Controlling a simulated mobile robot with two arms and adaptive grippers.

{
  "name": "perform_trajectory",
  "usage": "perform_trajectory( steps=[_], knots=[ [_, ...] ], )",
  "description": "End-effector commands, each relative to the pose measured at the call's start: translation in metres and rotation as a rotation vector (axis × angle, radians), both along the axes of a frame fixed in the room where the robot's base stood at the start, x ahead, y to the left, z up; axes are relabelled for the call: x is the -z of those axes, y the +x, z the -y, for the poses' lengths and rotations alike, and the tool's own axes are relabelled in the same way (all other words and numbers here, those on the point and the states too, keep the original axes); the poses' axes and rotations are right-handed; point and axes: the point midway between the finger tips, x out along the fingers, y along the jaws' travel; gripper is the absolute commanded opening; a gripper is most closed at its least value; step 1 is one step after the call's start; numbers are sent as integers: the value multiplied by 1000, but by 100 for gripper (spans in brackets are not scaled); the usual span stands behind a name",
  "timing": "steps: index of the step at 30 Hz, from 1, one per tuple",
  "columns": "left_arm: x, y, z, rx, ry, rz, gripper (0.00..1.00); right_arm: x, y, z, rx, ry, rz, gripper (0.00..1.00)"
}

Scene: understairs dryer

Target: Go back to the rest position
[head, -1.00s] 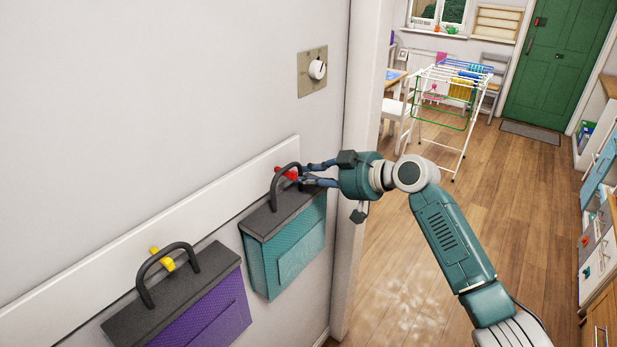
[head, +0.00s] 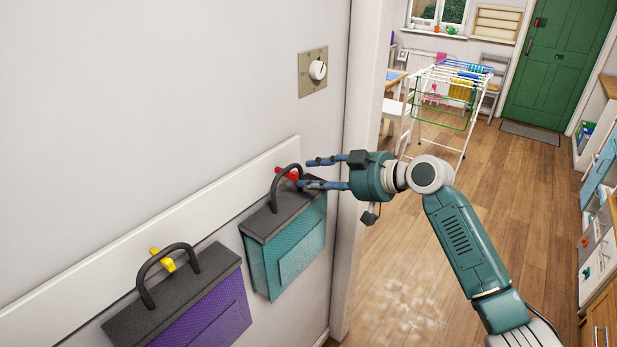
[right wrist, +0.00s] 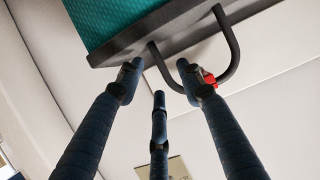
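My right gripper (head: 312,172) is open and empty, its blue fingers spread just right of the teal bag's handle. The teal bag (head: 289,249) with a dark top hangs by its black handle on a red peg (head: 288,173) on the white wall rail. In the right wrist view, the open fingers (right wrist: 160,105) point up toward the black handle (right wrist: 235,52) and the red peg (right wrist: 207,77), with the teal bag (right wrist: 110,18) above. I cannot tell there whether a fingertip touches the handle. My left gripper is not in view.
A purple bag (head: 205,318) hangs on a yellow peg (head: 163,259) to the left. A dial plate (head: 312,71) is on the wall above. A white door frame edge (head: 366,80) stands behind my gripper. A drying rack (head: 450,90) stands far back; the wooden floor (head: 510,210) is clear.

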Motion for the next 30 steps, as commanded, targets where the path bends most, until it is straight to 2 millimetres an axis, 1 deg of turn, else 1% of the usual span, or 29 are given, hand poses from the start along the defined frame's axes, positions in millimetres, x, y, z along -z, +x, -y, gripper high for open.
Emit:
perform_trajectory(
  steps=[1, 3, 9, 15, 17, 20, 23, 24, 26, 27, 29, 30],
  knots=[
    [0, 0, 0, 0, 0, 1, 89, -5, -5, 11, 3, -2, 4, 37],
    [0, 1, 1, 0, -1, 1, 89, -10, -14, 22, 3, -2, 4, 37],
    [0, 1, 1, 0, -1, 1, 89, -27, -36, 52, 3, 0, 4, 37],
    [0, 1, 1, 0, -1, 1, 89, -36, -48, 68, 1, 1, 3, 37],
    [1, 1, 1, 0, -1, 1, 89, -32, -48, 71, 8, 3, -4, 37],
    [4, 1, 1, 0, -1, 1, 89, -5, -40, 79, 50, 11, -42, 37],
    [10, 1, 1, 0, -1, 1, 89, 50, -25, 93, 137, 20, -110, 37],
    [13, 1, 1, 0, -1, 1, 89, 78, -20, 100, 180, 21, -142, 37],
    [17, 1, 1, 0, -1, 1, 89, 122, -14, 113, 248, 18, -192, 37],
    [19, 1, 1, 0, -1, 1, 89, 152, -13, 121, 290, 14, -223, 37],
    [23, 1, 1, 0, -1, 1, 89, 197, -13, 133, 351, 4, -268, 37],
    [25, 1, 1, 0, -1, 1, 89, 226, -16, 141, 390, -6, -297, 37]
  ],
)
